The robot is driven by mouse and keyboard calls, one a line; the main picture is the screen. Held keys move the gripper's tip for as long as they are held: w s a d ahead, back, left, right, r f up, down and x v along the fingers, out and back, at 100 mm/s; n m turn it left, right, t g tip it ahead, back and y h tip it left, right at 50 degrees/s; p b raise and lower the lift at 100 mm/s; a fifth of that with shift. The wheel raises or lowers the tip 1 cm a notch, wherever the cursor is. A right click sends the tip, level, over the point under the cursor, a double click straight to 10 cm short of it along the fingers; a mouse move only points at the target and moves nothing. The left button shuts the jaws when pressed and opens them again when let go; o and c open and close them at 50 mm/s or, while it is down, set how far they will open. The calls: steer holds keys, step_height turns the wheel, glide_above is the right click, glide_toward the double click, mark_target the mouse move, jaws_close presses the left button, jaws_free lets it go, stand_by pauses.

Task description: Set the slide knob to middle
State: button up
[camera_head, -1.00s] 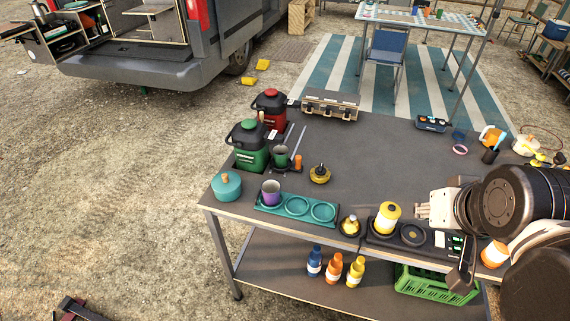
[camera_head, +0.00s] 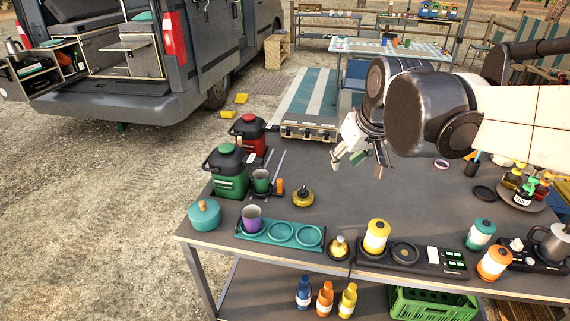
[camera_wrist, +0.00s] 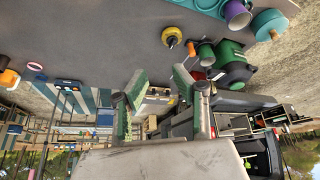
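An orange upright piece (camera_head: 280,186), possibly the slide knob, stands at the near end of two thin silver rails (camera_head: 273,163) on the table's left part. I cannot tell for sure that it is the knob. It also shows in the wrist view (camera_wrist: 191,48), beside a dark green cup (camera_wrist: 205,53). My gripper (camera_head: 359,162) is raised over the back middle of the table, to the right of the rails and clear of them. In the wrist view my gripper (camera_wrist: 160,75) has its fingers apart with nothing between them.
A green canister (camera_head: 230,170) and a red canister (camera_head: 248,130) stand left of the rails. A yellow-topped round piece (camera_head: 303,196) lies to their right. A teal tray (camera_head: 268,236) with a purple cup (camera_head: 252,219) is in front. The table's middle is clear.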

steer(key=w+a+f+n+g+b, duration=0.1)
steer(key=w+a+f+n+b, duration=0.15)
steer(key=w+a+f, duration=0.4)
steer(key=y+b, duration=0.1)
steer(key=b, duration=0.1)
glide_toward(281, 181)
steer(key=shift+n+g, duration=0.3)
steer(key=shift+n, duration=0.15)
steer(key=b+x, duration=0.2)
steer(key=x, duration=1)
steer(key=shift+w, duration=0.2)
steer(key=shift+c, duration=0.4)
jaws_close()
